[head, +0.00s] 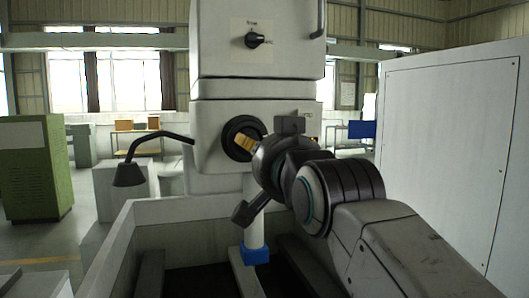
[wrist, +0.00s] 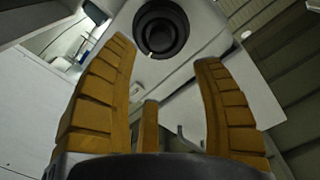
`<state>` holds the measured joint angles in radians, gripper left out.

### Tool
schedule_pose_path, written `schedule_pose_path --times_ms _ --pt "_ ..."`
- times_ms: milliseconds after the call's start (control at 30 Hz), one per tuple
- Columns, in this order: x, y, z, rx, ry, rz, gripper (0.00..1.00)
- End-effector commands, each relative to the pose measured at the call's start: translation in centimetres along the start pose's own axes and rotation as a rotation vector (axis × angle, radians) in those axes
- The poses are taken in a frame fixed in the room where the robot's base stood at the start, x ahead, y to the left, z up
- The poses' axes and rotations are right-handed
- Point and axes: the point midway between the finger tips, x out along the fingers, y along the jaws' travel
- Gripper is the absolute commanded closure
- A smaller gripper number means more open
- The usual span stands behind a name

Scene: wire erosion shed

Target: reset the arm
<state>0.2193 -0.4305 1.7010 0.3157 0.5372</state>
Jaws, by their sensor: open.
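My gripper (head: 246,143) is in front of the white machine head (head: 208,120) in the head view, its amber fingers overlapping a black round fitting (head: 229,139) on that face. In the wrist view my gripper (wrist: 165,50) has its ridged amber fingers spread wide, with nothing between them. The black round fitting shows beyond the fingertips in the wrist view (wrist: 161,28), apart from the fingers as far as I can tell. My arm reaches in from the lower right of the head view.
A rotary switch (head: 254,40) sits higher on the machine. A black lamp (head: 130,174) on a bent arm is at left. A blue-ended white post (head: 256,254) stands in the tank (head: 165,212) below. A large white cabinet (head: 450,140) closes the right; a green cabinet (head: 35,170) stands left.

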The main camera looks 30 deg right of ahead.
Motion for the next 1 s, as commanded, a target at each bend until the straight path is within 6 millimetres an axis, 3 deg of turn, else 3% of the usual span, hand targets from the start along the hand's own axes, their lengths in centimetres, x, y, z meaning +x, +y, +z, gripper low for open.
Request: schedule_pose_path --times_ms 400,533,767,867,1000 --pt "0.0 0.0 0.0 -0.028 -0.001 0.0 0.4" --pt "0.0 1.1 1.9 -0.163 -0.082 0.04 0.4" --pt "-1.4 8.3 14.0 -0.388 -0.491 0.173 0.4" --pt "-3.6 11.5 19.5 -0.446 -0.677 0.211 0.4" --pt "-8.1 15.0 26.4 -0.5 -0.921 0.236 0.4"
